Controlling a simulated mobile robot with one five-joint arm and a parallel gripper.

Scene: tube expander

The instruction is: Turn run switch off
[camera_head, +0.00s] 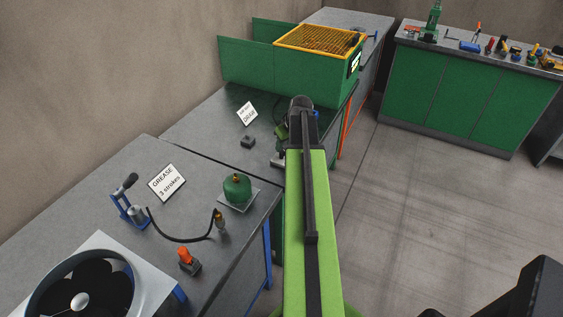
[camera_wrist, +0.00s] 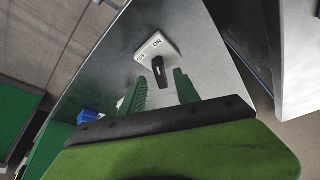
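The run switch shows in the wrist view as a white plate (camera_wrist: 150,50) marked OFF and ON, with a black lever (camera_wrist: 159,72) on it. The lever's handle points down in the picture, toward my gripper; I cannot tell for sure which mark it is set to. My gripper (camera_wrist: 160,82) is open, with one green finger on each side of the lever in the picture. I see no contact between fingers and lever. In the head view my arm covers the switch and most of the gripper.
In the head view, a grease pump (camera_head: 133,209), a green vessel (camera_head: 237,188) and an orange-handled part (camera_head: 187,258) stand on the near bench. A green machine (camera_head: 318,70) with a yellow grate stands behind. A tool-covered green cabinet (camera_head: 465,95) is at the right. The floor (camera_head: 410,220) is clear.

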